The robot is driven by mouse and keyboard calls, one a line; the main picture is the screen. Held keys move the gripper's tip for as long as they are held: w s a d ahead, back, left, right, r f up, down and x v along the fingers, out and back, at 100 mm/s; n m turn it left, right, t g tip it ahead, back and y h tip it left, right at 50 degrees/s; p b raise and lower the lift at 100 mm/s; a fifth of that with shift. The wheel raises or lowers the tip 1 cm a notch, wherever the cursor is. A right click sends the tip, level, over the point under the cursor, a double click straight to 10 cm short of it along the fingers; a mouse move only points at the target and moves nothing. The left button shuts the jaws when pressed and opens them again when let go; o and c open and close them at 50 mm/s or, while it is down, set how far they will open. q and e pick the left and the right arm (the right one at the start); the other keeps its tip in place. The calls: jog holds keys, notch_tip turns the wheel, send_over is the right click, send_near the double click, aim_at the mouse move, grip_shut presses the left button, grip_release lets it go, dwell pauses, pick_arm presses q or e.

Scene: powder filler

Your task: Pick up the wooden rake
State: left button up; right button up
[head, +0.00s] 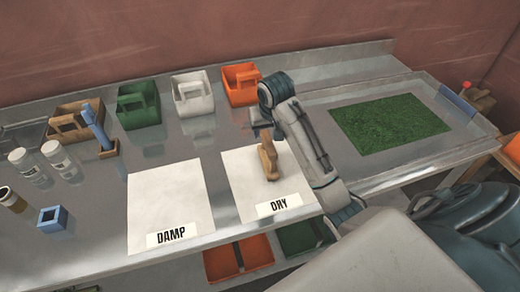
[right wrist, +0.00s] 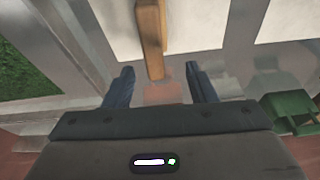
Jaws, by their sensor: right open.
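A light-brown wooden tool (head: 268,160), which I take to be the wooden rake, is at the white sheet labelled DRY (head: 240,185). My right gripper (head: 263,124) is over its far end in the head view. In the right wrist view the wooden piece (right wrist: 150,42) stretches from the top edge to just ahead of my open right gripper (right wrist: 160,86), lined up with the gap between the fingers. No contact shows. The tool's far end is cut off in that view. My left gripper is not in view.
A white DAMP sheet (head: 168,205) lies to the left. Green (head: 138,105), white (head: 193,93) and orange (head: 240,85) bins stand at the back. A wooden holder with a blue tool (head: 98,125) and jars (head: 58,158) are left. A green mat (head: 388,124) lies right.

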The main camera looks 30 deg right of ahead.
aim_at(269, 143)
jog(key=b+x, duration=0.1)
jog(key=x, duration=0.1)
jog(key=shift+f, duration=0.4)
jog(key=shift+s+d+f+p, duration=0.1)
jog(key=shift+d+f+p, duration=0.05)
jog(key=shift+f+p, duration=0.45)
jog(key=shift+f, duration=0.3)
jog(key=shift+d+f+p, duration=0.1)
jog(key=shift+f+p, duration=0.2)
jog(key=p+x, duration=0.2)
jog(key=x, duration=0.2)
jog(key=shift+d+f, duration=0.25)
jog(key=shift+f, duration=0.3)
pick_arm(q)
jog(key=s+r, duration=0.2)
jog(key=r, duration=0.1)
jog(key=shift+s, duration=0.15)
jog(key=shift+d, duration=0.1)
pick_arm(e)
jog(key=shift+f, duration=0.2)
